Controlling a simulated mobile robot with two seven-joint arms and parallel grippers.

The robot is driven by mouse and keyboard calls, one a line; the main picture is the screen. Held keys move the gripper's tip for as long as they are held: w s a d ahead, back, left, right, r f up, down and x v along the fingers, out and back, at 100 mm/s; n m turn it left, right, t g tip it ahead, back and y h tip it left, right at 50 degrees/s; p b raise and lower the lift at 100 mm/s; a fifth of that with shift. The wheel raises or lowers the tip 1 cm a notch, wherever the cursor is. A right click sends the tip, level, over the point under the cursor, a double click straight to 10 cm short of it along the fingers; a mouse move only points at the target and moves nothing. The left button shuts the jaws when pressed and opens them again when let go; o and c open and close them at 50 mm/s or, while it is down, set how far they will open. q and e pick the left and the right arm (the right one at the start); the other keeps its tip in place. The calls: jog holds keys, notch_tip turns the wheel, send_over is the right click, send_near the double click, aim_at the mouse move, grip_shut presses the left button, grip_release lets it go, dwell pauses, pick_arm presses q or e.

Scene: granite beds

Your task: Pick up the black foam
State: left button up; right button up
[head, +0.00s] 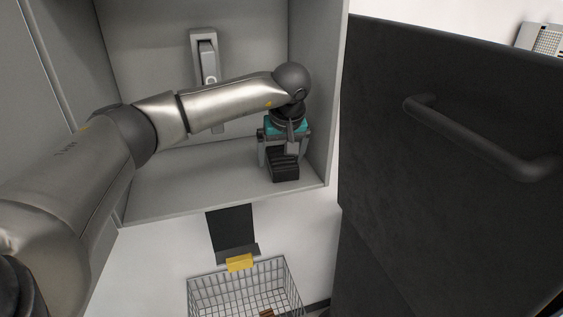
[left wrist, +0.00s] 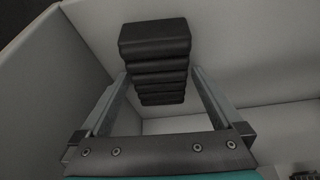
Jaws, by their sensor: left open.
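The black foam (head: 284,168) is a dark ridged block on the floor of the grey box, near its right wall. In the left wrist view the black foam (left wrist: 156,55) shows its stepped ridges between and beyond the two fingers. My left gripper (head: 278,160) is over the foam, pointing down, with a finger on either side of it. It also shows in the left wrist view (left wrist: 160,90), its fingers apart. I cannot tell whether the fingers touch the foam. My right gripper is not in view.
The grey box (head: 160,190) has walls close on the right and at the back, with a grey fixture (head: 204,55) on the back wall. Free floor lies left of the foam. A wire basket (head: 235,290) stands below. A dark panel with a handle (head: 480,140) fills the right.

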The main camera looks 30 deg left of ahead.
pick_arm(q)
jog(key=c, duration=1.2)
